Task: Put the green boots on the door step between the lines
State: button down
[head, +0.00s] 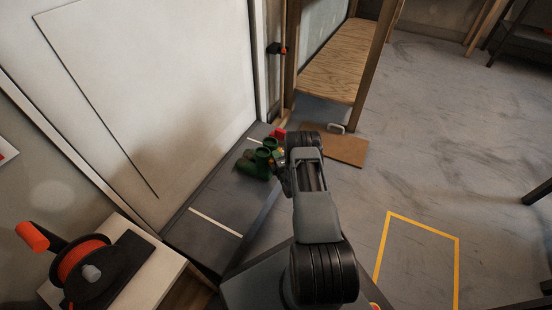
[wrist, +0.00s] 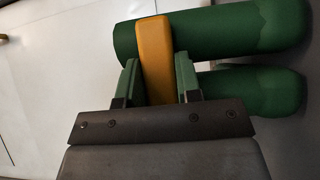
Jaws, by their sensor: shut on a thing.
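The pair of green boots (head: 253,167) is upright over the dark grey door step (head: 200,238), toes to the left. In the wrist view the boots (wrist: 225,32) show as two green shapes joined by a yellow strap (wrist: 154,60). My gripper (wrist: 158,78) has its fingers on both sides of the strap and is shut on it. Two white lines cross the step: the near line (head: 215,222) is clear, and the far line (head: 254,141) is partly hidden behind the boots. I cannot tell whether the soles touch the step.
A small red thing (head: 277,134) is just beyond the boots. A white door (head: 160,80) rises along the step's left side. An orange reel (head: 82,258) is at lower left. Yellow tape (head: 424,225) marks open floor at right.

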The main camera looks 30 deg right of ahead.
jog(key=c, duration=0.8)
grip_release()
